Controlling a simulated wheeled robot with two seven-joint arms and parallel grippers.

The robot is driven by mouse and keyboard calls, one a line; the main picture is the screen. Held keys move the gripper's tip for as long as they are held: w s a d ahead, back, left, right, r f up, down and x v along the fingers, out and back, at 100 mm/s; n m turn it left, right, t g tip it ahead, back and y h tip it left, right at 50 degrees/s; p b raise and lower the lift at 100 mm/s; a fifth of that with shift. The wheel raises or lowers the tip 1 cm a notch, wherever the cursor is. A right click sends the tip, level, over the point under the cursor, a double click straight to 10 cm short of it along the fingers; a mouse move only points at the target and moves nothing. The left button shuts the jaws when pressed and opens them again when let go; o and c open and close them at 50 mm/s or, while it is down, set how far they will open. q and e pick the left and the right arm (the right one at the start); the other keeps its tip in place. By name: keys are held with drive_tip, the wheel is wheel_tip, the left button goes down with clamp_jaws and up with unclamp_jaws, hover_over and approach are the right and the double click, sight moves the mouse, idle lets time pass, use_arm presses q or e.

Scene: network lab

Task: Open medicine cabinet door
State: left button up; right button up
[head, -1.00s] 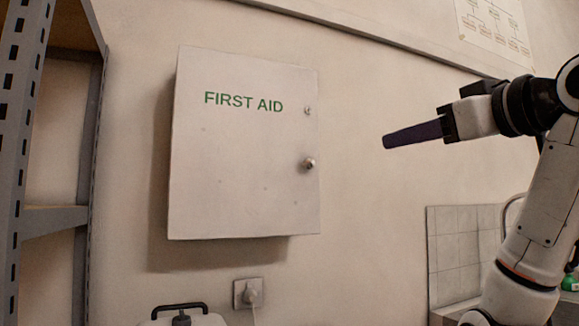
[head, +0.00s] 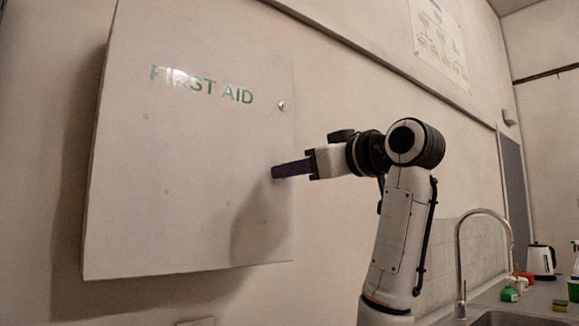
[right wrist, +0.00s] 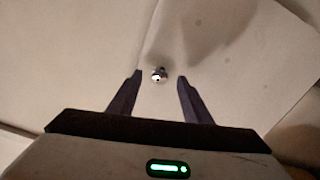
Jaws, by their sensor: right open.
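The medicine cabinet (head: 170,190) is a pale wall box with FIRST AID in green on its door. The door is closed in the head view, with a small lock (head: 281,105) near its upper right edge. My right gripper (head: 275,172) is at the door's right edge and hides the knob there. In the right wrist view the round metal knob (right wrist: 158,74) shows between and just ahead of the fingertips of the right gripper (right wrist: 158,80). The fingers are open, one on each side, with gaps to the knob. My left gripper is not in view.
A sink with a tall tap (head: 462,250) stands at the lower right. A poster (head: 438,38) hangs on the wall.

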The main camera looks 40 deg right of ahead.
drive_tip(key=shift+w+d, duration=0.15)
drive_tip(key=shift+w, duration=1)
clamp_jaws()
